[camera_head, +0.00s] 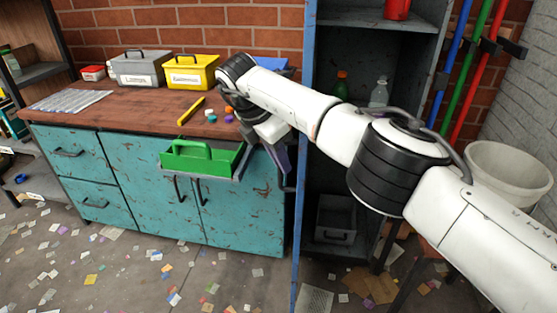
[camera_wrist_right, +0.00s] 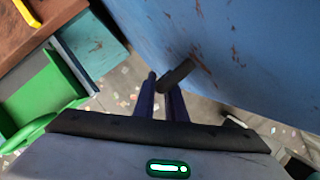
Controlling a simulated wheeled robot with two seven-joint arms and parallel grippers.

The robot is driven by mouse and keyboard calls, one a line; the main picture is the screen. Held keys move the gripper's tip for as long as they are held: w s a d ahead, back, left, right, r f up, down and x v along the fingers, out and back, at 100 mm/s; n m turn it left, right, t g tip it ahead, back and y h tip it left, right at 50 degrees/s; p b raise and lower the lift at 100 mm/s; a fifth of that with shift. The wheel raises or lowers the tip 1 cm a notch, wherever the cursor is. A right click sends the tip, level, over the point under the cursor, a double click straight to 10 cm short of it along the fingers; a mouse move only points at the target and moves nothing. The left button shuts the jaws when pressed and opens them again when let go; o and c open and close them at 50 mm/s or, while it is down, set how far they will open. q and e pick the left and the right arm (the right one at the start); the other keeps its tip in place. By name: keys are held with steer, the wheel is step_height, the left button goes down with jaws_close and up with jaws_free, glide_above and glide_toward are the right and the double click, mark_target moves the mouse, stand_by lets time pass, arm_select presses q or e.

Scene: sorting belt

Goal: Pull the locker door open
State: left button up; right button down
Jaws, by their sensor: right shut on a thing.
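The locker door (camera_head: 302,130) shows in the head view as a narrow blue upright panel, nearly edge-on. It stands swung out at the left side of the locker, whose dark inside is in view. In the right wrist view the door (camera_wrist_right: 225,40) is a broad scuffed blue face with a dark bar handle (camera_wrist_right: 177,75). My right gripper (camera_head: 283,168) is at the door's left face. Its purple fingers (camera_wrist_right: 160,92) are closed around the handle. My left gripper is in neither view.
A teal workbench (camera_head: 130,180) with an open drawer holding a green caddy (camera_head: 197,158) stands close left of the door. The locker holds a green bottle (camera_head: 341,84), a clear bottle (camera_head: 379,93) and a grey bin (camera_head: 335,219). Paper scraps litter the floor.

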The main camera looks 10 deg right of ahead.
steer(key=c, duration=1.8)
jaws_free()
steer(key=shift+r, duration=0.1)
steer(key=p+v, duration=0.1)
steer(key=v, duration=0.9)
steer(key=shift+r, duration=0.1)
